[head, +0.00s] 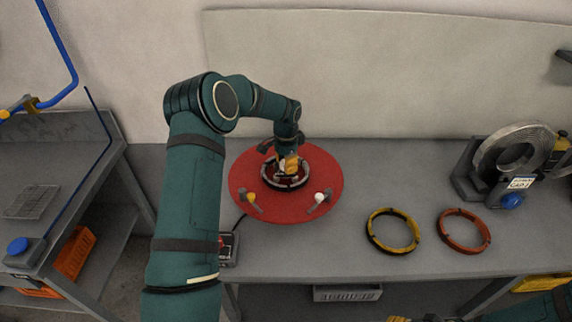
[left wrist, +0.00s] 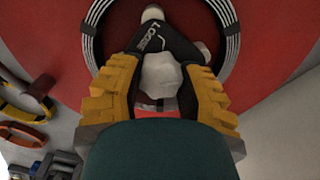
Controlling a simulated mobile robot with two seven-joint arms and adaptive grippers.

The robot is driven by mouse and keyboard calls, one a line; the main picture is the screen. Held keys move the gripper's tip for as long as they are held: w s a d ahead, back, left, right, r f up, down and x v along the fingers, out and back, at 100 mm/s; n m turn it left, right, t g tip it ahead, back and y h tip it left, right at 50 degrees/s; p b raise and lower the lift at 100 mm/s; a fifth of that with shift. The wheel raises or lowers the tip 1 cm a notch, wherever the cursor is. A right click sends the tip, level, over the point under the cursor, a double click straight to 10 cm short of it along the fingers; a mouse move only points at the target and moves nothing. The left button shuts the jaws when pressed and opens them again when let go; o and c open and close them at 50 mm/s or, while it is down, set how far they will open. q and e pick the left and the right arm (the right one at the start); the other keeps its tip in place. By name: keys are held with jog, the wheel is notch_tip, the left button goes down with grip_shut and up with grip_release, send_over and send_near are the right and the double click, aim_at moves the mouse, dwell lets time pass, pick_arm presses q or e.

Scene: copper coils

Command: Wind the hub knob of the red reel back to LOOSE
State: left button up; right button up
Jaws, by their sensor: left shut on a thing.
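The red reel (head: 325,180) lies flat on the grey bench, with two small levers, one yellow-tipped and one white-tipped, on its near side. My left gripper (head: 288,166) is over its hub and hides the knob in the head view. In the left wrist view, the yellow fingers of my left gripper (left wrist: 162,92) are shut on the pale hub knob (left wrist: 160,72). A dark plate (left wrist: 150,38) marked LOOSE shows beside the knob, inside a ring of pale coil (left wrist: 228,22). My right gripper (head: 400,319) is only partly in view at the bottom edge.
A yellow coil (head: 392,231) and an orange coil (head: 464,231) lie on the bench to the right. A machine with a metal coil (head: 512,150) and a blue knob stands farther right. Bare bench lies between the reel and that machine, behind the loose coils.

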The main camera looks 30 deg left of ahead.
pick_arm(q)
jog(key=n, duration=0.3)
jog(key=shift+n+b, duration=0.4)
jog(key=n, duration=0.3)
jog(key=shift+n, duration=0.3)
jog(key=n, duration=0.3)
jog(key=shift+n, duration=2.1)
grip_shut()
jog(key=shift+a, duration=0.1)
jog(key=o, duration=1.2)
grip_release()
jog(key=shift+r, duration=0.1)
